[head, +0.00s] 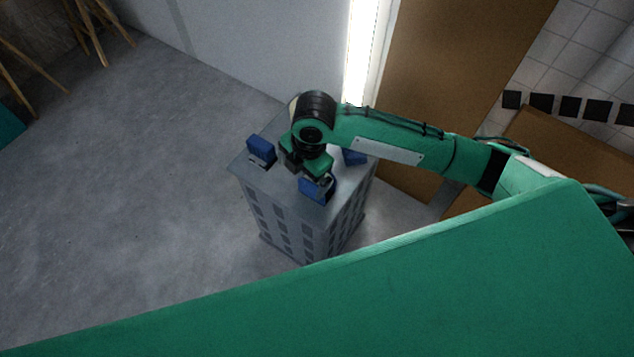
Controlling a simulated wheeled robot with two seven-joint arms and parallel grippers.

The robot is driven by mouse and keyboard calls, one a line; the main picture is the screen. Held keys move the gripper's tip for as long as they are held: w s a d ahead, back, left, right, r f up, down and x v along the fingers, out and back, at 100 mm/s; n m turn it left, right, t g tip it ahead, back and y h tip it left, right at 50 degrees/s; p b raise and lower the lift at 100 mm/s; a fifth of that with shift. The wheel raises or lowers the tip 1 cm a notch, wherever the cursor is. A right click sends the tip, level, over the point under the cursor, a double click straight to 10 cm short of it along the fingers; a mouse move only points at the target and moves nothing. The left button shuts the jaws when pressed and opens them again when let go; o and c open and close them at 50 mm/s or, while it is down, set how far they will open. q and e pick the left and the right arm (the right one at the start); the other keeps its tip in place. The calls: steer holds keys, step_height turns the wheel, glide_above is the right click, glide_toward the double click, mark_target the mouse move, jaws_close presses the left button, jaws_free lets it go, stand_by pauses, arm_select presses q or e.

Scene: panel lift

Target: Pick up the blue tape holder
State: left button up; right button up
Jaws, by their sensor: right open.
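Several blue tape holders stand on top of a grey box-like stand with slotted sides (345,215). One blue tape holder (261,150) is at the left of the top. Another blue tape holder (314,192) is at the front edge, right by my right gripper. A third blue tape holder (355,157) shows partly behind my right arm. My right gripper (318,181) points down over the stand top and is open, at or just above the front tape holder. I cannot tell whether they touch. My left gripper is out of view.
A wide green surface fills the lower right foreground. Brown panels (450,70) and a white wall (260,45) stand behind the stand. Wooden legs (85,30) show at the top left. The grey floor (130,190) left of the stand is clear.

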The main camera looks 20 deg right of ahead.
steer(key=shift+n+h, duration=0.8)
steer(key=shift+n, duration=0.1)
steer(key=w+d, duration=0.1)
steer(key=d, duration=0.1)
steer(key=w+d+r, duration=0.1)
steer(key=w+d, duration=0.1)
steer(key=shift+w+d+r, duration=0.1)
steer(key=shift+w+r, duration=0.05)
steer(key=shift+r, duration=0.05)
steer(key=shift+w+d+g, duration=0.2)
steer(key=shift+d+g, duration=0.1)
steer(key=shift+d, duration=0.1)
glide_above(306, 186)
steer(key=d, duration=0.4)
steer(key=f, duration=0.7)
steer(key=shift+w+a+f, duration=0.1)
steer(key=shift+w+a, duration=0.15)
steer(key=shift+w, duration=0.15)
steer(key=shift+f, duration=0.9)
step_height(306, 186, down, 5)
steer(key=shift+s+a+r, duration=0.15)
steer(key=shift+r, duration=0.05)
steer(key=c, duration=1.3)
steer(key=shift+o, duration=0.2)
